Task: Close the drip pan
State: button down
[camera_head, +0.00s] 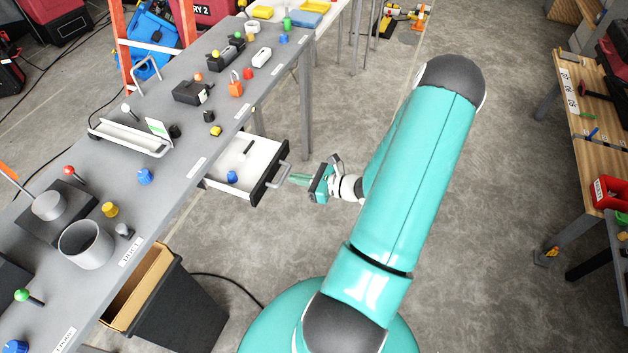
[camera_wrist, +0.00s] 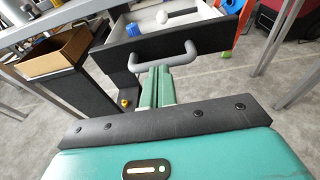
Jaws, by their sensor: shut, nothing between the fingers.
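The drip pan (camera_head: 217,172) is a white drawer with a black front and a grey bar handle. It is pulled out from under the grey workbench. A blue knob (camera_head: 232,177) and a dark thin piece lie inside it. In the wrist view, its black front (camera_wrist: 205,42) and handle (camera_wrist: 160,57) are straight ahead of my fingers. My gripper (camera_head: 296,179) is shut and empty, level with the handle. Its green fingertips (camera_wrist: 156,72) are at or just short of the handle; I cannot tell whether they touch it.
The grey workbench (camera_head: 160,190) carries knobs, a mug (camera_head: 86,244) and a white tray (camera_head: 120,137). A black bin (camera_head: 180,305) holding a cardboard box stands below it, near the pan. A wooden table (camera_head: 577,100) stands at the right. The floor between is mostly clear.

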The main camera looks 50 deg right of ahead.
aim_at(248, 168)
jog(key=shift+w+a+f, duration=0.15)
jog(key=shift+w, duration=0.35)
jog(key=r+x, duration=0.1)
jog(key=x, duration=0.4)
jog(key=r+x, duration=0.1)
jog(key=x, duration=0.4)
jog(key=r+x, duration=0.1)
jog(key=x, duration=0.4)
jog(key=shift+w+r, duration=0.1)
jog(key=shift+w, duration=0.3)
jog(key=shift+w+r, duration=0.1)
jog(key=shift+w, duration=0.1)
